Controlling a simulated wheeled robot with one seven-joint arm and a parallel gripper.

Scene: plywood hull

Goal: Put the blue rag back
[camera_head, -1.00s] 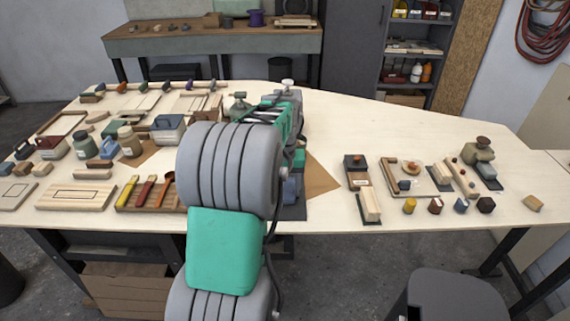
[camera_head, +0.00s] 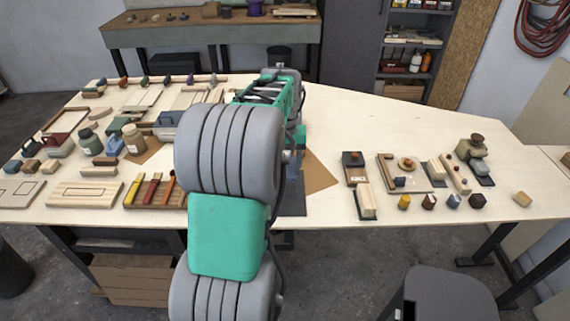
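My arm rises through the middle of the picture and hides what lies behind it. My gripper's fingers are not visible. A small blue patch (camera_head: 293,166) shows at the right edge of my arm, above a dark mat (camera_head: 292,200). I cannot tell whether it is the blue rag or a part of my gripper. No other thing is clearly the blue rag. A blue-grey container (camera_head: 168,122) is partly hidden at the left edge of my arm.
The pale bench (camera_head: 390,125) is clear at back right. Jars, wooden blocks and a tool rack (camera_head: 155,190) crowd its left side. A wooden tray (camera_head: 412,172), blocks and a brown jar (camera_head: 470,148) stand at right. A grey stool (camera_head: 450,295) stands in front.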

